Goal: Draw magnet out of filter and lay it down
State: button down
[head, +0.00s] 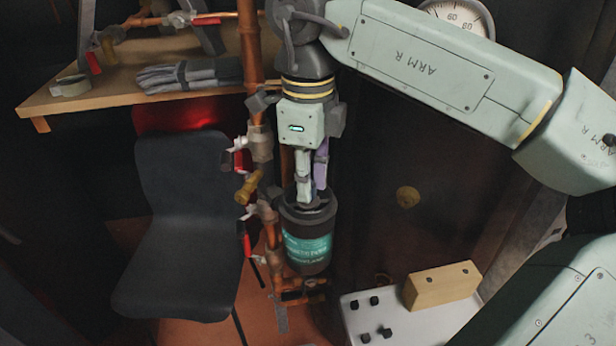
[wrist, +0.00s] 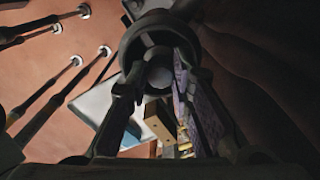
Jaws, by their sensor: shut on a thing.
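The filter (head: 307,243) is a dark canister with a teal band, upright on the copper pipework in the middle of the head view. Its dark round top shows in the wrist view (wrist: 160,22). My gripper (head: 306,196) points down at the filter's top from above, and its fingertips reach the collar. In the wrist view, my gripper (wrist: 159,62) has its two fingers close on either side of a small grey round piece (wrist: 159,76), which seems to be the magnet's end. The rest of the magnet is hidden by the fingers and the filter.
A white surface (head: 378,314) with black pegs and a wooden block (head: 442,286) is at lower right. Valves with red handles (head: 241,160) line the copper pipe at left. A dark chair (head: 185,215) and a wooden bench (head: 105,97) with gloves (head: 190,76) and tape stand further left.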

jog(key=shift+r+p, duration=1.55)
jog(key=shift+r, duration=0.55)
jog(key=shift+r+p, duration=1.65)
jog(key=shift+r, duration=0.45)
jog(key=shift+r, duration=0.1)
